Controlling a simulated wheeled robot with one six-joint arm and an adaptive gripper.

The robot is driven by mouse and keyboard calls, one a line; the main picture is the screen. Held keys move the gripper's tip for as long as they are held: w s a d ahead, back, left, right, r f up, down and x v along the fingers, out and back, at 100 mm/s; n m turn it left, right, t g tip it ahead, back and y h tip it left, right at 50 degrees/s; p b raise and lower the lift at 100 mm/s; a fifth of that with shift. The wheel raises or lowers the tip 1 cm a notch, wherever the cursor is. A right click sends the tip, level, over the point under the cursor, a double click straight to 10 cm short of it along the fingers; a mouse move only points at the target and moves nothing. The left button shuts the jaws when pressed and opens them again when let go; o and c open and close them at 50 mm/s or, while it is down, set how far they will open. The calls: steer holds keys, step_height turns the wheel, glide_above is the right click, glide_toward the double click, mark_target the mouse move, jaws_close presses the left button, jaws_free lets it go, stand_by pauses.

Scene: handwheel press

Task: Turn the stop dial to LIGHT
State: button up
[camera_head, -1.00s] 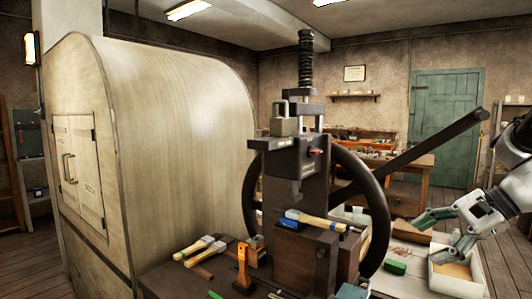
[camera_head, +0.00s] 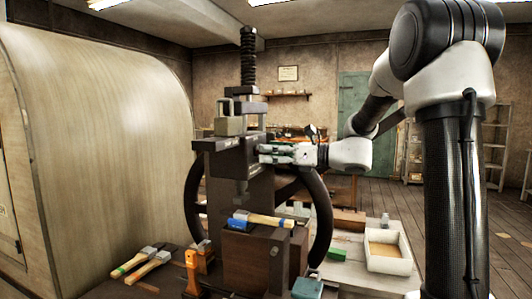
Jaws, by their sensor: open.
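The dark handwheel press (camera_head: 225,165) stands upright left of the picture's middle, with a threaded screw on top. My gripper (camera_head: 262,154) is at the right side of the press head, its fingers pointing left at it. The two fingers look slightly apart, one above the other. The stop dial cannot be made out; the fingers cover the part of the head where a small red-marked part showed earlier. I cannot tell whether the fingers touch the dial. The LIGHT mark is not readable.
The handwheel (camera_head: 320,215) curves below my gripper. Another brush (camera_head: 264,219) lies on the press block. A white tray (camera_head: 388,262) stands at right. A large pale cabinet (camera_head: 110,140) fills the left.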

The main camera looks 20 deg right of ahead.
steer(key=shift+x, duration=0.8)
steer(key=c, duration=1)
